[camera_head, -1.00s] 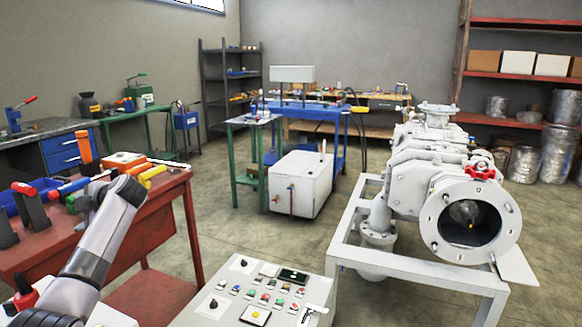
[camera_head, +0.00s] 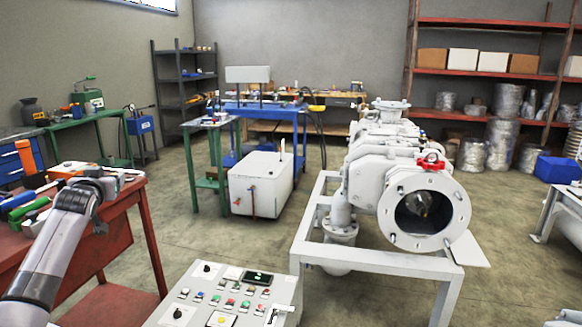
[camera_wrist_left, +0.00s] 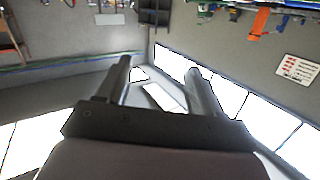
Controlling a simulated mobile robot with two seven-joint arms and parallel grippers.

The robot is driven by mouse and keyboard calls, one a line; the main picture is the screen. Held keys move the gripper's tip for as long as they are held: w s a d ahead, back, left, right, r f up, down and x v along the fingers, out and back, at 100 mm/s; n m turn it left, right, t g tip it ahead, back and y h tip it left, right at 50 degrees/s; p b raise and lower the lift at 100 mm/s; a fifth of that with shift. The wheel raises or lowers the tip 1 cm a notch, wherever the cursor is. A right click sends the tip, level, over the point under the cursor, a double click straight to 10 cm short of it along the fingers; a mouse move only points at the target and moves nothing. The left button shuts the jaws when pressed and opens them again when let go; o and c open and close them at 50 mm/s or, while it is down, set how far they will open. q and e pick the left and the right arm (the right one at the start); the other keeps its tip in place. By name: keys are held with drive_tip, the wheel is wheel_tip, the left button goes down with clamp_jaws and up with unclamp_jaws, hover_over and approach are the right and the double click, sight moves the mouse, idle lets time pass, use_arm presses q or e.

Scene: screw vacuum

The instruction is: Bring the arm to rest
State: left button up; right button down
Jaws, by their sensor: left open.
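My left arm (camera_head: 62,235) comes in from the lower left in the head view, bent up over the red workbench (camera_head: 130,212). My left gripper (camera_wrist_left: 160,78) shows in the left wrist view with its two fingers apart and nothing between them. Behind the fingers are walls, bright windows and shelving, seen at a tilt. In the head view the gripper's fingertips cannot be made out clearly. My right gripper is in neither view.
Tools lie on the red workbench beside my left arm. A control panel (camera_head: 228,298) with buttons stands at the bottom centre. The white vacuum machine (camera_head: 385,180) on its frame stands right of centre, with a red valve handle (camera_head: 431,162).

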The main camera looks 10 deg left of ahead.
use_arm(q)
drive_tip(key=s+d+f+m+g+h, duration=0.1)
drive_tip(key=s+d+f+m+h, duration=0.35)
drive_tip(key=d+f, duration=0.8)
drive_tip(key=s+d+f+m+h, duration=0.2)
drive_tip(key=s+d+f, duration=0.65)
drive_tip(key=f, duration=0.65)
drive_tip(key=s+d+f+g+h, duration=0.1)
drive_tip(key=s+d+f, duration=0.3)
drive_tip(key=s, duration=0.5)
drive_tip(key=s+d+f+g+h, duration=0.1)
drive_tip(key=s+d+f, duration=0.1)
drive_tip(key=s+d, duration=0.6)
drive_tip(key=s+d+f+g+h, duration=0.2)
drive_tip(key=s+d+f, duration=0.2)
drive_tip(key=s, duration=0.6)
wheel_tip(320, 180, down, 8)
drive_tip(key=w+b, duration=0.1)
drive_tip(key=b, duration=1)
wheel_tip(320, 180, up, 16)
drive_tip(key=a+p, duration=0.1)
drive_tip(key=p, duration=1.8)
drive_tip(key=shift+s+t+y, duration=0.3)
drive_tip(key=shift+y, duration=0.05)
